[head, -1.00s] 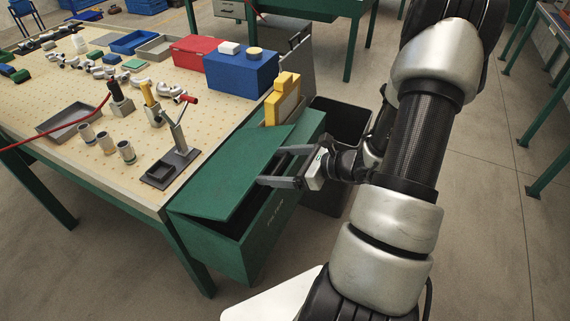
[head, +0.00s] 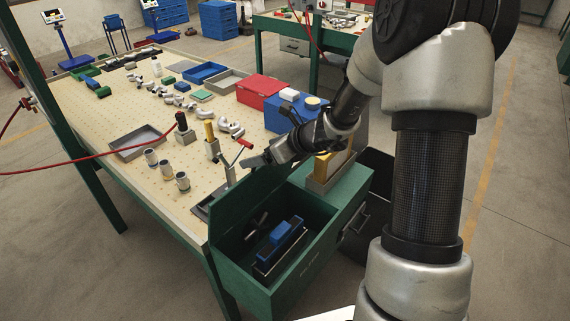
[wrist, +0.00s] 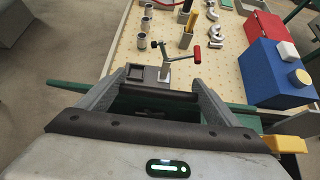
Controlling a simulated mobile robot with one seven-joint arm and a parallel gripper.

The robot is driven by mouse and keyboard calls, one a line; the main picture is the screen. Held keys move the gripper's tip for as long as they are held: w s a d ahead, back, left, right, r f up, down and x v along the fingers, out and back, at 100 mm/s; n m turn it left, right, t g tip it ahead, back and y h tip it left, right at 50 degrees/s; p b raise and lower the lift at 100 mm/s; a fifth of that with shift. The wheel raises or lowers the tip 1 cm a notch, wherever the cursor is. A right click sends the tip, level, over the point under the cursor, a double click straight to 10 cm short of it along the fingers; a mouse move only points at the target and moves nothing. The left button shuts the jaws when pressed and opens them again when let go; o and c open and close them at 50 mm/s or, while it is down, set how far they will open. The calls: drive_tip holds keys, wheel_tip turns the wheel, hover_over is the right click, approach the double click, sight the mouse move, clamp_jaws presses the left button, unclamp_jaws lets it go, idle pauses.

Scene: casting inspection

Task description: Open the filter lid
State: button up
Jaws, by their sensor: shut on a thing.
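The green filter lid (head: 240,205) stands raised, roughly upright, along the table side of the green filter box (head: 322,245). The box mouth is uncovered. Inside lie a blue-topped block (head: 281,236) and a dark tool (head: 256,228). My gripper (head: 257,160) is at the lid's upper edge. In the wrist view my gripper (wrist: 157,88) has one finger on each side of a dark bar (wrist: 158,95) at the lid; it is shut on the lid there. The lid shows nearly edge-on as a green strip (wrist: 75,86). The exact contact is partly hidden.
A stand with a red-handled lever (head: 230,175) is close beyond the lid on the pegboard table (head: 115,118). Metal cylinders (head: 166,170), a red box (head: 262,90) and a blue box (head: 280,118) stand there. A yellow block (head: 322,165) is beside the filter box opening.

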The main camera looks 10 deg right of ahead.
drive_tip(key=shift+w+a+r, duration=0.2)
drive_tip(key=shift+w+a, duration=1.3)
drive_tip(key=shift+w, duration=0.15)
drive_tip(key=o, duration=1.4)
drive_tip(key=shift+w+f, duration=0.1)
drive_tip(key=p+v, duration=0.1)
drive_tip(key=v, duration=1.6)
drive_tip(key=shift+d, duration=0.15)
